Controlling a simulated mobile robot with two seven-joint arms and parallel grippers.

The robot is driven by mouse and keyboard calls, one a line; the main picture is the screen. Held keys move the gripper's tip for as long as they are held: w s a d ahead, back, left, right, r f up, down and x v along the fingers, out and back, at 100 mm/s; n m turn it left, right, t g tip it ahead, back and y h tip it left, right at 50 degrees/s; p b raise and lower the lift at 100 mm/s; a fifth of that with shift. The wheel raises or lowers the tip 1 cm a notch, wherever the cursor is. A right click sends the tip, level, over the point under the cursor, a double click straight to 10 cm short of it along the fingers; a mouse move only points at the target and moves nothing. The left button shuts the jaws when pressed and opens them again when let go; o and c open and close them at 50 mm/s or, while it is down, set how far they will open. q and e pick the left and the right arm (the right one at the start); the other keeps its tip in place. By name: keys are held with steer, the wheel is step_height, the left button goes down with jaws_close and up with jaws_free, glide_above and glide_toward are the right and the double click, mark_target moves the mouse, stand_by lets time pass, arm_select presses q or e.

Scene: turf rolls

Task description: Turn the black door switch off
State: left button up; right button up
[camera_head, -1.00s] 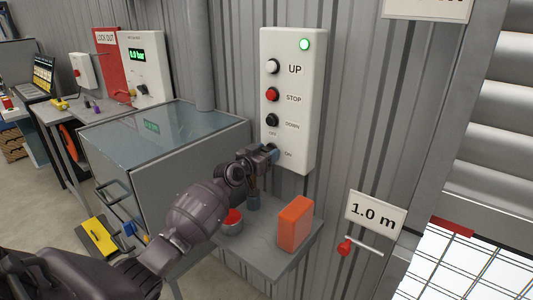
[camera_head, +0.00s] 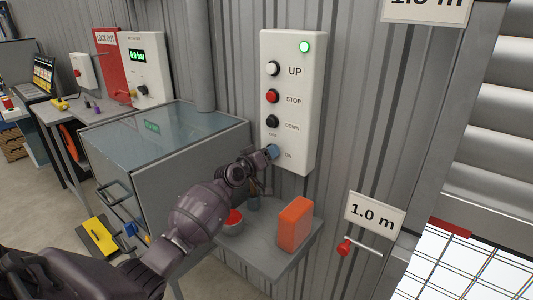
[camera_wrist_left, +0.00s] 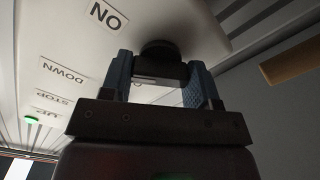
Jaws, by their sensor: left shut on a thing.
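The white door control panel (camera_head: 312,130) hangs on the ribbed wall, with UP, STOP and DOWN buttons and a lit green lamp (camera_head: 305,47). The black door switch (camera_wrist_left: 160,68) is low on the panel, beside the ON label (camera_wrist_left: 108,16) in the left wrist view. In the head view my gripper covers it. My left gripper (camera_head: 273,152) is at the panel's lower left. Its two blue fingers are shut on the black switch, one on each side. I cannot tell the switch's exact position. My right gripper is not in view.
Below the panel, a small grey shelf (camera_head: 268,246) holds an orange box (camera_head: 295,224) and a red-topped tin (camera_head: 233,222). A large glass-topped cabinet (camera_head: 165,128) stands left of my arm. A red-handled lever (camera_head: 345,247) hangs right, under a 1.0 m sign (camera_head: 373,216).

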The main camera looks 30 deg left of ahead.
arm_select(q)
steer(key=shift+n, duration=0.9)
steer(key=n, duration=0.2)
steer(key=shift+n+p, duration=0.4)
steer(key=n+p, duration=0.1)
steer(key=n, duration=0.2)
steer(key=shift+n, duration=1.2)
steer(key=shift+n+p, duration=0.35)
steer(key=shift+n, duration=0.45)
